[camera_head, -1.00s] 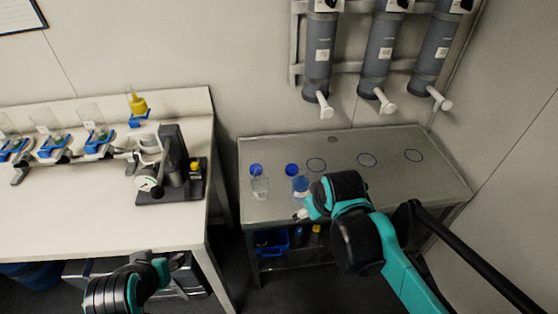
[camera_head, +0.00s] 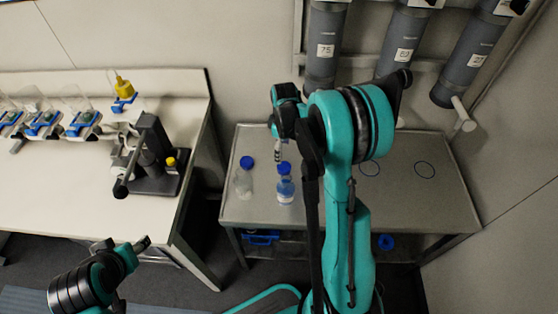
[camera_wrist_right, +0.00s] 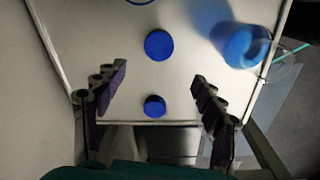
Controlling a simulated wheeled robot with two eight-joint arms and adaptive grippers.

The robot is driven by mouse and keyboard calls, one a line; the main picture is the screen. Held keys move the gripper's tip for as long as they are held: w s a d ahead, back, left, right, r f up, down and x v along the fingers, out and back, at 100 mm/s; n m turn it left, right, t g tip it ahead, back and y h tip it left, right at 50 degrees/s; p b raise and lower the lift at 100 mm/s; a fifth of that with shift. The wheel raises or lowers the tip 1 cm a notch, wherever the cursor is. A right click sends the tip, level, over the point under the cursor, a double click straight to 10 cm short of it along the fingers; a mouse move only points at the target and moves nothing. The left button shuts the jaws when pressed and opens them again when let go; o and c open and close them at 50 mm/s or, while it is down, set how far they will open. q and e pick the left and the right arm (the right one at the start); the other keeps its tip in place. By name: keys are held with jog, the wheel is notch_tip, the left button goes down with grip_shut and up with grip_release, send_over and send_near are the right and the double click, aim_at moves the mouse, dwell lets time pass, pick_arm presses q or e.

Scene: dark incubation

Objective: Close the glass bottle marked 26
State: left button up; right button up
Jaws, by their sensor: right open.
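Two clear glass bottles with blue caps stand upright at the left of the metal table: the left bottle (camera_head: 242,183) and the right bottle (camera_head: 285,190), which has a pale label. The number 26 is not legible on either, and I cannot tell how tightly the caps sit. Two round blue caps show from above in the wrist view, one farther up (camera_wrist_right: 158,45) and one lower (camera_wrist_right: 154,106). My right gripper (camera_head: 278,152) is open and empty, above and near the right bottle; its spread fingers (camera_wrist_right: 158,80) flank the view. My left gripper (camera_head: 143,243) is low at the left, its jaws unclear.
The metal table (camera_head: 430,205) is bare on its right, with circles drawn on it. Grey wall cylinders (camera_head: 402,40) hang behind. A white bench (camera_head: 50,200) at left carries a dark device (camera_head: 150,160). A blurred blue object (camera_wrist_right: 242,45) shows near the table's edge.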

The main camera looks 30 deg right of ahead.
aim_at(284, 165)
jog(key=shift+w+d+f+n+g, duration=0.15)
jog(key=shift+w+d+f+n, duration=0.05)
jog(key=shift+f, duration=0.25)
jog(key=shift+w+d+f+n+g, duration=0.15)
jog(key=shift+w+f+n, duration=0.05)
jog(key=shift+f, duration=0.25)
jog(key=shift+w+d+f, duration=0.1)
jog(key=shift+d+f, duration=0.15)
jog(key=shift+f, duration=0.1)
jog(key=shift+a, duration=0.1)
jog(key=shift+f, duration=1.25)
